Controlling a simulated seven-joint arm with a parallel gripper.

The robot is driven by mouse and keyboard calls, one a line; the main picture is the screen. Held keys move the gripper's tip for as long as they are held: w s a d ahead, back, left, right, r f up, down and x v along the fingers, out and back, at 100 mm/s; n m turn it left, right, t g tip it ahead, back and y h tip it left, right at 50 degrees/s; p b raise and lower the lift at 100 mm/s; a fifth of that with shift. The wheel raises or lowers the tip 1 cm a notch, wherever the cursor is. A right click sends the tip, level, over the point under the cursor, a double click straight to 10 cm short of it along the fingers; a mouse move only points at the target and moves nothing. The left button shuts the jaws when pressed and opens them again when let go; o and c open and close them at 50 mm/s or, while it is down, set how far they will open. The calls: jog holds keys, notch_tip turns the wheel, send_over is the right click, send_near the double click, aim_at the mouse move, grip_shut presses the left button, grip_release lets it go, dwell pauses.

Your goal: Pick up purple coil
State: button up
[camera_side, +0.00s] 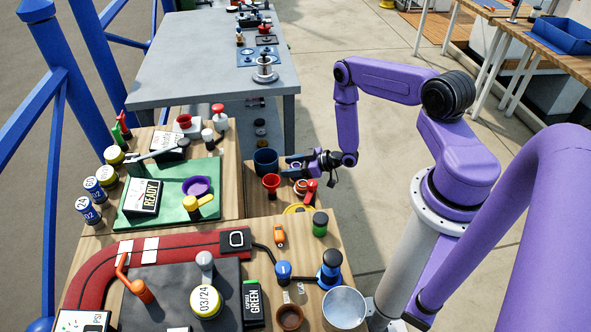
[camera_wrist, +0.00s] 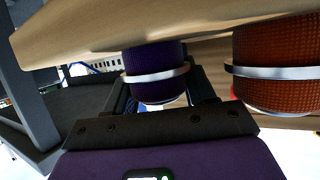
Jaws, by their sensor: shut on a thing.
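In the wrist view the purple coil (camera_wrist: 154,60) is a dark purple woven roll with a silver band around it. It sits between the two fingers of my gripper (camera_wrist: 163,88), which is shut on it. The coil's far end is hidden by a pale wooden board. In the side view my gripper (camera_side: 292,165) is at the right edge of the wooden bench, beside a dark blue cup. I cannot make out the coil there.
An orange coil (camera_wrist: 278,62) with a silver band is close to the right of the purple one. The wooden board (camera_wrist: 90,30) lies just above both in the wrist picture. A dark blue cup (camera_side: 265,162) and a red cup (camera_side: 271,186) stand near my gripper in the side view.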

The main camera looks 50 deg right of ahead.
jog(key=shift+r, duration=0.85)
jog(key=s+a+r, duration=0.3)
jog(key=s+r, duration=0.8)
jog(key=s, duration=0.2)
jog(key=w+a+r+n+g+y, duration=0.1)
jog(key=w+a+r, duration=0.3)
jog(key=w+a, duration=0.35)
jog(key=w+a+r+n+y, duration=0.1)
jog(key=w+a+r, duration=0.3)
jog(key=w+a, duration=0.3)
jog(key=w+a+r, duration=0.6)
jog(key=a+r, duration=0.3)
jog(key=a, duration=0.3)
jog(key=shift+s+a+f+n+g+y, duration=0.45)
jog(key=shift+a+f, duration=0.35)
jog(key=shift+f, duration=0.5)
jog(key=shift+s+a+f+n+g+y, duration=0.4)
jog(key=shift+a+f, duration=0.4)
jog(key=shift+f, duration=0.5)
jog(key=shift+s+a+f+n+g+y, duration=0.35)
jog(key=shift+s+a+f, duration=0.35)
jog(key=shift+f, duration=0.6)
